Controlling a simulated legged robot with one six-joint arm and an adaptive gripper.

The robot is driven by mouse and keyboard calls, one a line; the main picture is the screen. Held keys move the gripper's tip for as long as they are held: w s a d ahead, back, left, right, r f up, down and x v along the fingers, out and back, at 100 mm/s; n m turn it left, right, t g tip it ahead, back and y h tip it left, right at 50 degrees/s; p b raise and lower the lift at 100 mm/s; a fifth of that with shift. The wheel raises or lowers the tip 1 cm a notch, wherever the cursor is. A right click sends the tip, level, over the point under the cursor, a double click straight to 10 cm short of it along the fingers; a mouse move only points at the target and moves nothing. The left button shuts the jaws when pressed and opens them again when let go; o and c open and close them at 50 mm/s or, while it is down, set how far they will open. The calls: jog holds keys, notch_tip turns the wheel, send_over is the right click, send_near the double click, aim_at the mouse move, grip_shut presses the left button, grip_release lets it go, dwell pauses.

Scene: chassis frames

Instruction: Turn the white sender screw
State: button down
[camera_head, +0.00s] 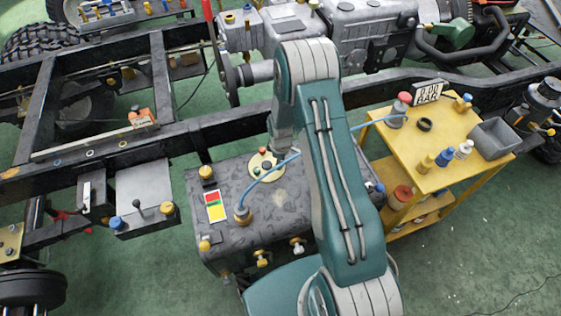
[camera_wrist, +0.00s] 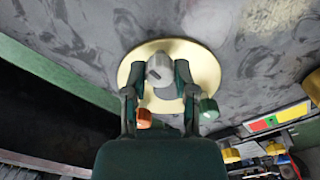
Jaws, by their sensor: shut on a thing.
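A round cream sender plate (camera_wrist: 208,62) lies on the grey tank top (camera_wrist: 90,22). The plate also shows in the head view (camera_head: 256,174). The white sender screw (camera_wrist: 159,66) stands on the plate, between the fingers of my gripper (camera_wrist: 160,78) in the wrist view. My gripper is shut on it, with one finger on each side. An orange screw (camera_wrist: 144,118) and a green screw (camera_wrist: 209,110) sit near the plate's edge, beside the fingers. In the head view my arm and wrist hide the white screw.
A blue hose (camera_head: 268,175) rises from a brass fitting (camera_head: 242,215) on the tank, close to the plate. A red, yellow and green label (camera_head: 215,206) lies to the left. A dark chassis rail (camera_head: 190,137) runs behind. A yellow cart (camera_head: 440,178) with several parts stands at the right.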

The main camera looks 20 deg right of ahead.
jog(key=shift+n, duration=0.8)
jog(key=shift+c, duration=2)
grip_release()
jog(key=shift+f, duration=0.1)
notch_tip(320, 180, up, 12)
jog(key=shift+w, duration=0.1)
